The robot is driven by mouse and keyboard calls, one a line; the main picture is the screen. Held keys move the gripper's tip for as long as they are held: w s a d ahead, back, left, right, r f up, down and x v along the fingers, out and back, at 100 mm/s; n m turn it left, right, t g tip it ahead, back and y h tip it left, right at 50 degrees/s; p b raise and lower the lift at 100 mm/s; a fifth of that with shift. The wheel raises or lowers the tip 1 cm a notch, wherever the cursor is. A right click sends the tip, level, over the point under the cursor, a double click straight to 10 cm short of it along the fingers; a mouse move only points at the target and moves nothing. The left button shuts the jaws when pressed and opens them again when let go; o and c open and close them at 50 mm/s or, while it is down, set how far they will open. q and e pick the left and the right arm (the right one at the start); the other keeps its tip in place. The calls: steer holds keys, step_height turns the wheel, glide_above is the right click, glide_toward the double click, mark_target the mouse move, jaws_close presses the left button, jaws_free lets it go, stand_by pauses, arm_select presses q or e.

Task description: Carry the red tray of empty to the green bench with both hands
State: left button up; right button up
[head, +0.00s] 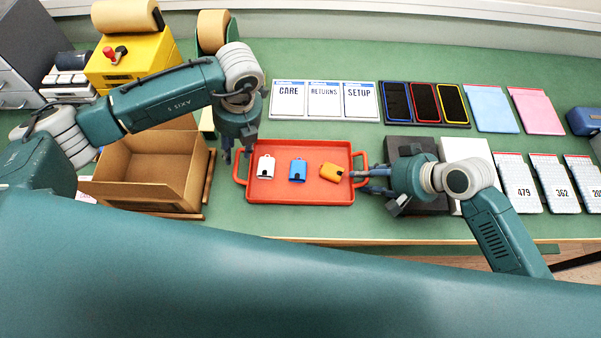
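The red tray (300,198) lies flat on the green bench (320,225), with a handle at each short side. In it lie a white item (265,167), a blue item (298,171) and an orange item (332,171), each with a dark notch. My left gripper (237,154) points down above the tray's left handle; its fingers look apart, with nothing seen between them. My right gripper (364,181) reaches in from the right, fingertips at the right handle. Whether its fingers close on the handle cannot be told.
An open cardboard box (150,165) stands close left of the tray. Cards marked CARE, RETURNS and SETUP (324,100) lie behind it. A dark mat with phones (425,103), a dark box (410,145) and keypad-like cards (515,180) are to the right. Bare bench shows in front.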

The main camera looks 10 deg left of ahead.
steer(key=shift+d, duration=0.1)
arm_select(q)
steer(key=v, duration=0.8)
arm_select(e)
steer(key=v, duration=1.2)
arm_select(q)
steer(key=shift+s+r, duration=0.1)
